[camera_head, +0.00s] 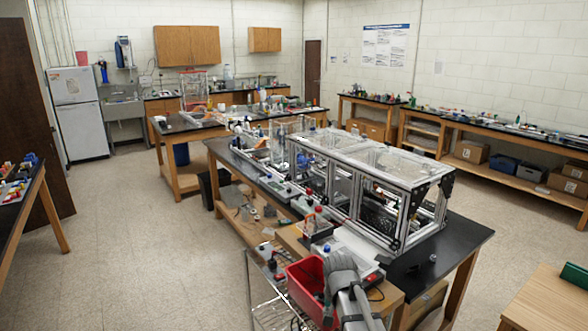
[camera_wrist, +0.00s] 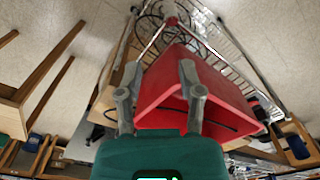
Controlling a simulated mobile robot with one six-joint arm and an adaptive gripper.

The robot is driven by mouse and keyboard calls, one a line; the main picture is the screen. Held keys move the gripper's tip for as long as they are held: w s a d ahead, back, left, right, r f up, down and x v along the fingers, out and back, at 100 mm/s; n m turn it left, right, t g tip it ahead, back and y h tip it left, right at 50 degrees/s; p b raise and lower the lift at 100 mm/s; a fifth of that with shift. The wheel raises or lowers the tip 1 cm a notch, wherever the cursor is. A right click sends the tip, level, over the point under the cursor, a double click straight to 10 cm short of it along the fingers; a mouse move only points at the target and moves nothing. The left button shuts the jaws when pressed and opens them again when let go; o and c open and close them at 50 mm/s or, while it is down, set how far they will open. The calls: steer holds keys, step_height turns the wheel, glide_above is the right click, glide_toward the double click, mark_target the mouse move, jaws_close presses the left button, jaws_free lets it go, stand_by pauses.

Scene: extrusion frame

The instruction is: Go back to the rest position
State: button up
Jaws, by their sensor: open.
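My gripper (camera_wrist: 160,68) shows in the wrist view with its two grey fingers spread apart. It is open, and nothing is held between the fingers. A red bin (camera_wrist: 172,78) lies in line with the fingers and fills the space behind them; I cannot tell how far it is from the fingertips. In the head view, part of my grey arm stands at the bottom, just right of the red bin (camera_head: 303,282). The gripper itself is not distinguishable there. The extrusion frame (camera_head: 349,198), a silver box-like structure with clear panels, stands on the black-topped bench.
A wire rack cart (camera_head: 268,300) stands beside the red bin and shows in the wrist view (camera_wrist: 228,62). The black bench (camera_head: 455,240) carries many small items. A wooden table (camera_head: 545,305) is at the lower right. Open floor (camera_head: 130,235) lies on the left.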

steer(key=s+d+f+n+b, duration=0.1)
steer(key=s+d+n, duration=0.2)
steer(key=s, duration=0.6)
steer(key=shift+s+d+f, duration=0.15)
steer(key=shift+d+f, duration=0.15)
steer(key=shift+d, duration=0.95)
